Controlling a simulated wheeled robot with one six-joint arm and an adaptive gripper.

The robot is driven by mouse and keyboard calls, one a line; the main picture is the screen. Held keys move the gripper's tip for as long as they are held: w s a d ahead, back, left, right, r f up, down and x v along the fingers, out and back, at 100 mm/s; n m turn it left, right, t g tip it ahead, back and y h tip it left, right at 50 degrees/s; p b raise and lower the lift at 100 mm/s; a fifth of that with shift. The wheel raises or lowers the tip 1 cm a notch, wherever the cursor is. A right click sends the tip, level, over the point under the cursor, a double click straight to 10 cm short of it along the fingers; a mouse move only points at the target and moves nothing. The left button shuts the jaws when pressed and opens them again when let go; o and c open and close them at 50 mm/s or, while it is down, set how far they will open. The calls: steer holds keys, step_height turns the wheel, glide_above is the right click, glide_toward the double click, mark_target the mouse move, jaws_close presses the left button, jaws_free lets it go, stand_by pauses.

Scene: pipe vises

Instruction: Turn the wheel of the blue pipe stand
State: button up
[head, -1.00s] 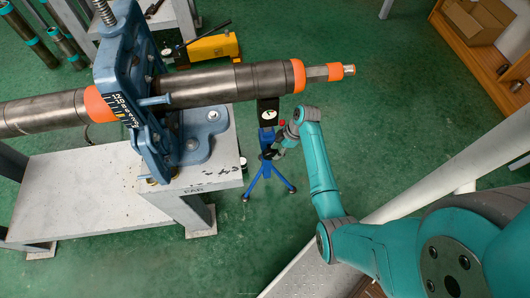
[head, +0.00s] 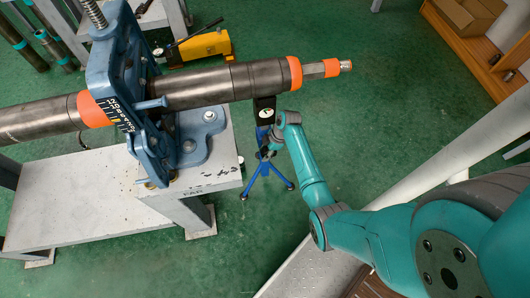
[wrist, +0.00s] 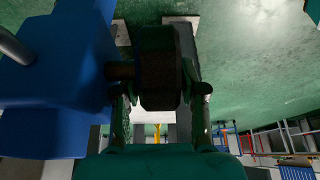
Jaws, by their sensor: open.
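The blue pipe stand (head: 263,170) stands on its tripod legs on the green floor, below the pipe. It fills the left of the wrist view as a large blue body (wrist: 50,75). Its dark wheel (wrist: 160,70) is on a short shaft at the centre of the wrist view. My gripper (wrist: 160,108) is open, with one finger on each side of the wheel. I cannot tell whether the fingers touch it. In the head view my gripper (head: 268,151) is close beside the stand's column, and the wheel is hard to make out there.
A steel pipe (head: 210,85) with orange bands runs above the stand, held in a blue vise (head: 125,85) on a grey bench (head: 100,190). A yellow tool (head: 205,46) lies behind. A white rail (head: 440,195) is at right. Open green floor lies beyond the stand.

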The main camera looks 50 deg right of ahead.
steer(key=shift+f, duration=0.1)
jaws_close()
steer(key=shift+d+t+y, duration=0.1)
steer(key=shift+t+y, duration=0.3)
steer(key=shift+y, duration=0.3)
steer(key=shift+t+y, duration=0.4)
steer(key=shift+y, duration=0.2)
jaws_free()
steer(key=shift+r, duration=0.2)
steer(key=v, duration=1.2)
